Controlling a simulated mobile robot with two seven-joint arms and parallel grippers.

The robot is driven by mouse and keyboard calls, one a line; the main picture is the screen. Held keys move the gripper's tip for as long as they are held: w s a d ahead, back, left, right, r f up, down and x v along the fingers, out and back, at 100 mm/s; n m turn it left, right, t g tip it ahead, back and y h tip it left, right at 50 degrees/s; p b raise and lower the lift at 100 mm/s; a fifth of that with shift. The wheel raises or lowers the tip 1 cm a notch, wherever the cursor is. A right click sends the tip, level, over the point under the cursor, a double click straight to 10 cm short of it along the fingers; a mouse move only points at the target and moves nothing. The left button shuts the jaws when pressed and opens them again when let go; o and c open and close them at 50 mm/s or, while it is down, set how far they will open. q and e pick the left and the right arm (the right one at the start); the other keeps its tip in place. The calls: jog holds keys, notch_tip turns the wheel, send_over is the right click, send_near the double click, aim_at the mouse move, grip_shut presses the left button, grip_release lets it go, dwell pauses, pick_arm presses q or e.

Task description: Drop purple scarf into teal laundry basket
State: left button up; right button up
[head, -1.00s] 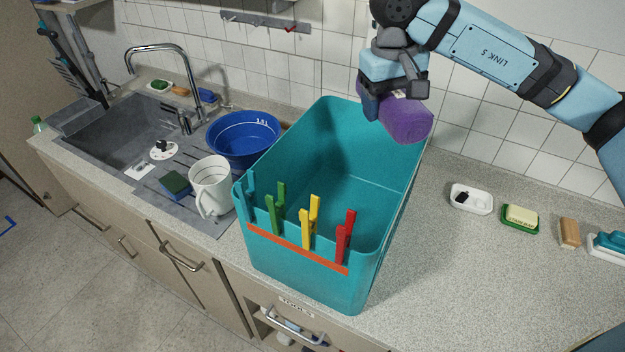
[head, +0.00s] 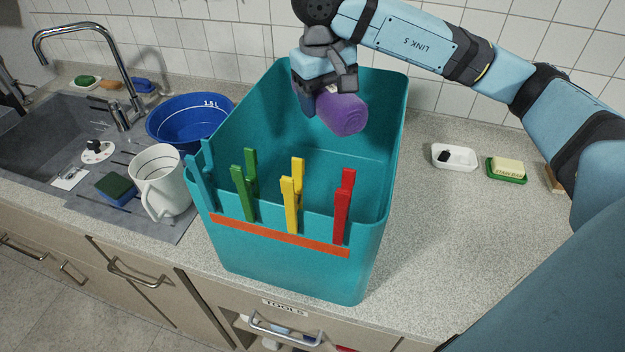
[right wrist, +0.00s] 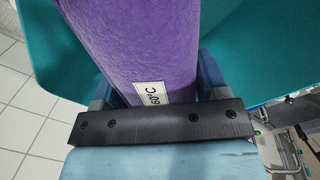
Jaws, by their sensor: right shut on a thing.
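The purple scarf (head: 342,114) is a rolled bundle held by my right gripper (head: 318,103). In the right wrist view the scarf (right wrist: 130,45) fills the space between the two fingers and carries a white "60°C" tag. The teal laundry basket (head: 290,262) stands on the counter, open at the top, with an orange stripe on its front. In the head view the scarf and gripper are over the basket's opening, toward its back. The basket's teal wall (right wrist: 255,50) shows behind the scarf in the right wrist view. My left gripper is not in view.
Green, yellow and red clothespins (head: 291,205) stand on the basket's front rim. A white jug (head: 160,180), a blue basin (head: 190,122) and the sink (head: 50,140) are to the left. Soap dishes (head: 455,158) lie on the counter at right; the counter (head: 440,235) between is bare.

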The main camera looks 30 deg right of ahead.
jog(key=shift+f, duration=0.7)
jog(key=shift+w+f+b, duration=0.15)
jog(key=shift+f+b, duration=0.15)
jog(key=shift+b, duration=0.05)
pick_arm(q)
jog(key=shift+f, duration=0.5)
pick_arm(e)
jog(key=o, duration=1)
jog(key=shift+o, duration=0.2)
jog(key=shift+r, duration=0.15)
jog(key=r, duration=0.4)
jog(key=a+r+p, duration=0.1)
jog(key=r, duration=0.7)
jog(key=shift+a+p, duration=0.2)
jog(key=shift+p, duration=0.15)
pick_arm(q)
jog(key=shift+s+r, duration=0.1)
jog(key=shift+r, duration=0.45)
pick_arm(e)
jog(key=shift+a+r, duration=0.1)
jog(key=shift+r, duration=0.7)
